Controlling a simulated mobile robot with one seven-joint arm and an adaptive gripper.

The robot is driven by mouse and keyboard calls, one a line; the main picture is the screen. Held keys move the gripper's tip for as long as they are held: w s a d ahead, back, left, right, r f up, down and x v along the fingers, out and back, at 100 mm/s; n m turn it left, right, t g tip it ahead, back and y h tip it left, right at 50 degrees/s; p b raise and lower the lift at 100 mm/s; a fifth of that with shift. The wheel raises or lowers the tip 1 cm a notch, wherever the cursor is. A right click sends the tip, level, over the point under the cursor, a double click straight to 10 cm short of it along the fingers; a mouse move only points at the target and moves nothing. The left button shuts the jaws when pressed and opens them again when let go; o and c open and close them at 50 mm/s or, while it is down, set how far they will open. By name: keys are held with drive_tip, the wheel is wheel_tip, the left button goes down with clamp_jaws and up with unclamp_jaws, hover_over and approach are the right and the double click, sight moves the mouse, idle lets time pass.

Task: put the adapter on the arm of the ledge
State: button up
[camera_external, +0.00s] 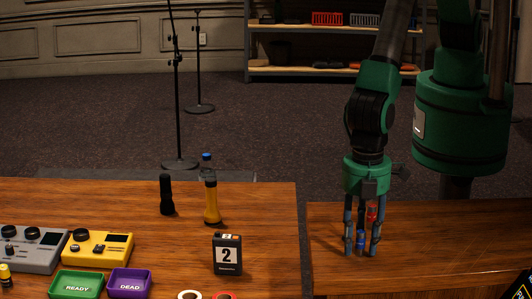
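My gripper (361,250) points straight down over the wooden surface on the right, its fingertips low and close to the top. Its blue-grey fingers stand apart. A small red piece (372,212) and a small blue piece (360,239) show between and behind the fingers. I cannot tell whether these are the adapter, and whether the fingers touch them. No other thing is clearly the adapter. The right wooden surface (450,245) may be the ledge's arm; its surface around the gripper is bare.
A narrow gap separates the left desk (275,235). On it stand a black flashlight (166,196), a yellow-and-black bottle-like item (211,203), a black block marked 2 (227,256), green (75,285) and purple (130,284) trays, and grey (30,255) and yellow (100,248) consoles.

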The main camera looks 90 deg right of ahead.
sight(361, 231)
drive_tip(key=shift+r, duration=0.1)
wheel_tip(361, 231, up, 12)
drive_tip(key=b, duration=0.1)
drive_tip(key=shift+b, duration=0.3)
idle(0.6)
idle(0.5)
drive_tip(key=shift+r, duration=0.1)
